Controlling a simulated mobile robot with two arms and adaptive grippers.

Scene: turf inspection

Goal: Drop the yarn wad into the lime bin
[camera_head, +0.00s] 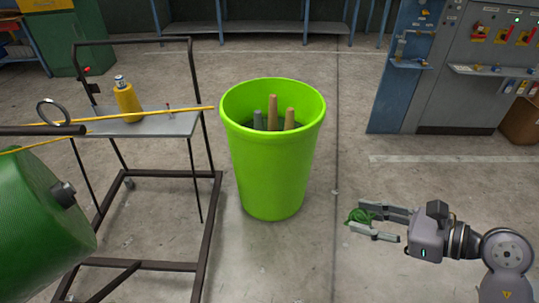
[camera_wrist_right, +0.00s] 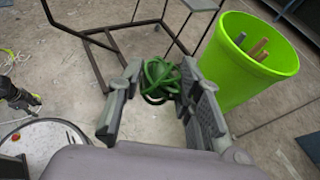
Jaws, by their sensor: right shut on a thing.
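The yarn wad (camera_head: 361,215) is a small tangle of green strands. My right gripper (camera_head: 368,222) is shut on it and holds it to the right of and nearer than the lime bin (camera_head: 270,170). In the right wrist view the wad (camera_wrist_right: 160,78) sits between the two fingers (camera_wrist_right: 155,100), with strands bulging out past the tips. The lime bin stands upright and open on the floor, and also shows at the upper right of the wrist view (camera_wrist_right: 235,75). A dark jointed part at the wrist view's left edge looks like my left gripper (camera_wrist_right: 25,100); its fingers are unclear.
Several cardboard-like and grey tubes (camera_head: 272,112) stand inside the bin. A dark-framed cart (camera_head: 150,125) with a yellow bottle (camera_head: 127,100) stands left of it. A green drum (camera_head: 35,215) is at the left. A control cabinet (camera_head: 470,75) stands back right. Floor between gripper and bin is clear.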

